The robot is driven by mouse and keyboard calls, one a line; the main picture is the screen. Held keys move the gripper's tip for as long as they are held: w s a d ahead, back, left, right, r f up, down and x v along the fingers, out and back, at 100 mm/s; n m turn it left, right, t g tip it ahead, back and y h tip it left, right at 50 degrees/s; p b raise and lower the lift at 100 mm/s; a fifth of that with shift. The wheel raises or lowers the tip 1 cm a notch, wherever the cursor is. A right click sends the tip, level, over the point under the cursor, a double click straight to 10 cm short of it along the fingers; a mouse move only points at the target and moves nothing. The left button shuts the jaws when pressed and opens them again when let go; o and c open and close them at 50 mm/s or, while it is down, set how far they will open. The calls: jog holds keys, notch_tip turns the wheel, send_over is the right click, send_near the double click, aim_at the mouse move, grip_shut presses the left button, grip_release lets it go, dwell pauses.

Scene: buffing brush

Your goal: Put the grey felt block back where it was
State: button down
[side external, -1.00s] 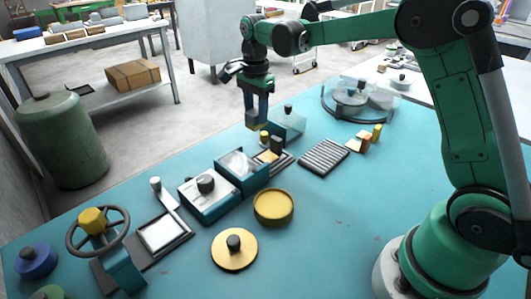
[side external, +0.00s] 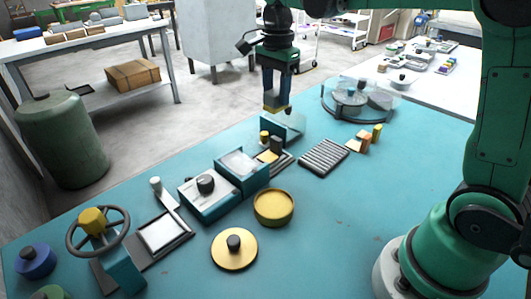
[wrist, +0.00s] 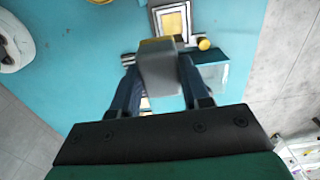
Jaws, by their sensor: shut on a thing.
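My gripper (side external: 276,96) is shut on the grey felt block (wrist: 160,72) and holds it up over the far part of the teal table. The block has a yellowish lower end. It hangs between the two blue fingers in the wrist view (wrist: 158,82). In the side external view the block (side external: 276,106) is just above a teal box with a clear cover (side external: 288,126). I cannot tell from the frames where the block stood before.
Near the block are a small dark tray (side external: 284,161) with a yellow pad and a yellow knob (side external: 265,136). A ribbed grey plate (side external: 324,158), several small coloured blocks (side external: 365,142) and a clear-covered round unit (side external: 360,98) stand to the right. The teal table is clear at centre right.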

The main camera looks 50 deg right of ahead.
jog(key=s+r, duration=0.4)
jog(key=s, duration=0.4)
notch_tip(320, 180, down, 19)
jog(key=shift+s+a+f, duration=0.1)
jog(key=shift+f, duration=0.1)
jog(key=shift+f, duration=0.1)
jog(key=shift+c, duration=2.1)
grip_release()
